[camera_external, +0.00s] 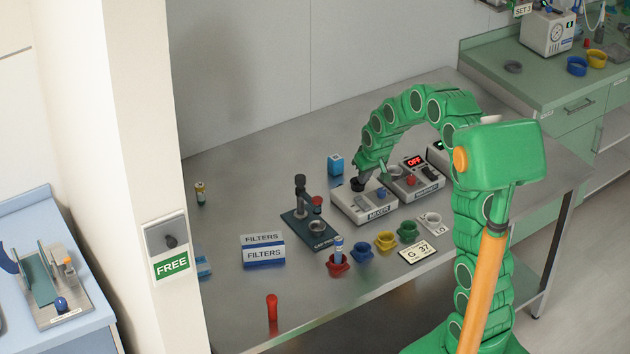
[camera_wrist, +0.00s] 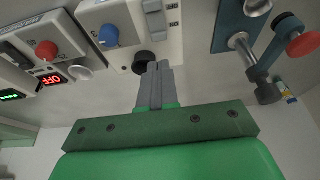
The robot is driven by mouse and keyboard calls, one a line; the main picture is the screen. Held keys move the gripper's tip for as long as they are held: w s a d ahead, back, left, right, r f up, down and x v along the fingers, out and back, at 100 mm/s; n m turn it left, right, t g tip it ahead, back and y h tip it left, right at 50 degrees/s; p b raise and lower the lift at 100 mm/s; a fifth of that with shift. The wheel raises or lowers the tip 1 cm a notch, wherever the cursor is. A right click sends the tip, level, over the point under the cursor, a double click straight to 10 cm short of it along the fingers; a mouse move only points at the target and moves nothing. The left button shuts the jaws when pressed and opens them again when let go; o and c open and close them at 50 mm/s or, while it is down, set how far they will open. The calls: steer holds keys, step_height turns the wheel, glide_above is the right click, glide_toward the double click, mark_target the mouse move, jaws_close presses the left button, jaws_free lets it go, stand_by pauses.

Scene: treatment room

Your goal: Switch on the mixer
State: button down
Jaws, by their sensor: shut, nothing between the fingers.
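The mixer (camera_external: 350,208) is a white box with a front label, on the steel table in the external view. It has a blue knob, a grey switch panel and a black round cup (camera_external: 357,184) at its back. In the wrist view the mixer (camera_wrist: 128,42) shows at the top, with its blue knob (camera_wrist: 108,35), switch panel (camera_wrist: 154,18) and black cup (camera_wrist: 143,63). My gripper (camera_external: 365,178) is shut and empty, pointing down over the back of the mixer. In the wrist view its fingertips (camera_wrist: 158,66) are beside the black cup; contact cannot be told.
Right of the mixer stands a similar box with a red knob (camera_external: 411,182) and a red OFF display (camera_external: 414,161). A dark stand (camera_external: 308,228) is at its left. Coloured cups, including a yellow one (camera_external: 385,241), lie in front. A blue block (camera_external: 336,164) stands behind.

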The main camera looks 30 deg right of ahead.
mark_target(358, 197)
steer(key=x, duration=0.6)
steer(key=shift+s+f, duration=0.25)
steer(key=shift+f, duration=0.3)
steer(key=shift+w+f+g, duration=0.2)
steer(key=shift+f+g, duration=0.05)
steer(key=shift+g, duration=0.15)
steer(key=shift+s, duration=0.15)
steer(key=shift+s+r, duration=0.2)
steer(key=shift+s, duration=0.5)
